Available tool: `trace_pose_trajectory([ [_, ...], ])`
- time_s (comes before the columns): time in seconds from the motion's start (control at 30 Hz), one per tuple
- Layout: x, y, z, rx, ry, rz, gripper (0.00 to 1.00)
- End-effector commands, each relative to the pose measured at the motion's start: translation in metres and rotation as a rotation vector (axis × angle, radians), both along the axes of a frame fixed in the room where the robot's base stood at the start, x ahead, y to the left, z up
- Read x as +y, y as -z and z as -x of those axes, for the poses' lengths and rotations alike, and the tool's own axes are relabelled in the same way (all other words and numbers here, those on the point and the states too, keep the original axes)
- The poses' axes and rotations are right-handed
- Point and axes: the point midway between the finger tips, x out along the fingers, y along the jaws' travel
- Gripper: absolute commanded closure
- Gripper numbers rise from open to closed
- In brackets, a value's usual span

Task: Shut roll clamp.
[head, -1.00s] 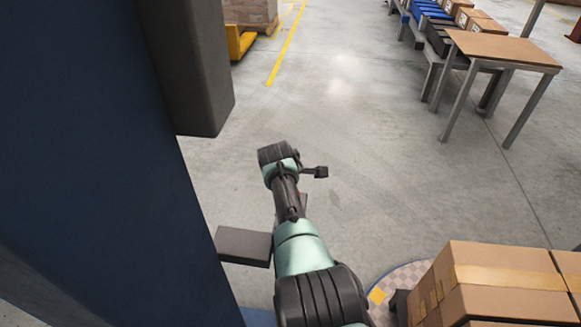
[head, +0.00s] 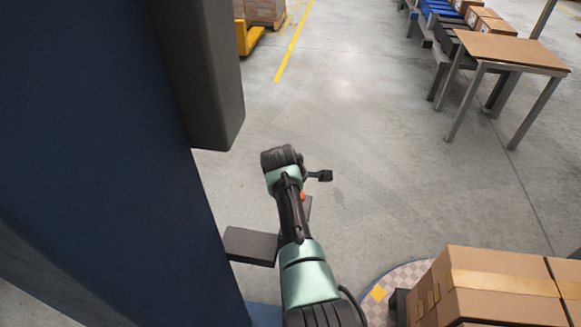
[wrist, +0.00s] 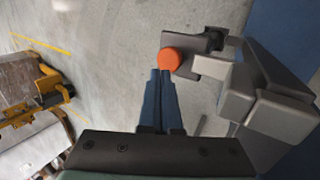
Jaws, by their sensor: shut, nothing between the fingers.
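The roll clamp shows in the wrist view as a grey jointed bracket (wrist: 237,90) with a round orange knob (wrist: 171,60) at the end of its arm. My gripper (wrist: 160,71) is shut and empty, its two blue fingers side by side. The fingertips are right at the lower left edge of the knob in the picture; whether they touch it I cannot tell. In the head view a small orange bit (head: 303,196) peeks out beside my arm, which hides most of the clamp. My fingers are hidden there.
A dark blue upright panel (head: 90,150) fills the left of the head view. A dark grey block (head: 252,245) lies beside my arm. Cardboard boxes (head: 495,285) stand at lower right and a table (head: 510,52) at upper right. The floor between is clear.

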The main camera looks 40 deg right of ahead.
Motion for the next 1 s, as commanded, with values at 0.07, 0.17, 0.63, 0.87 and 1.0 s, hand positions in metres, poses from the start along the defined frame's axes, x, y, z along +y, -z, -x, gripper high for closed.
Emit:
trace_pose_trajectory([
  [0.07,0.005,-0.014,0.004,-0.002,-0.001,0.001,1.00],
  [0.17,0.011,-0.027,0.008,-0.002,-0.001,0.002,1.00],
  [0.63,0.032,-0.072,0.024,-0.005,-0.001,0.004,1.00],
  [0.87,0.033,-0.074,0.025,-0.004,-0.001,0.003,1.00],
  [1.0,0.033,-0.074,0.025,-0.004,-0.001,0.003,1.00],
])
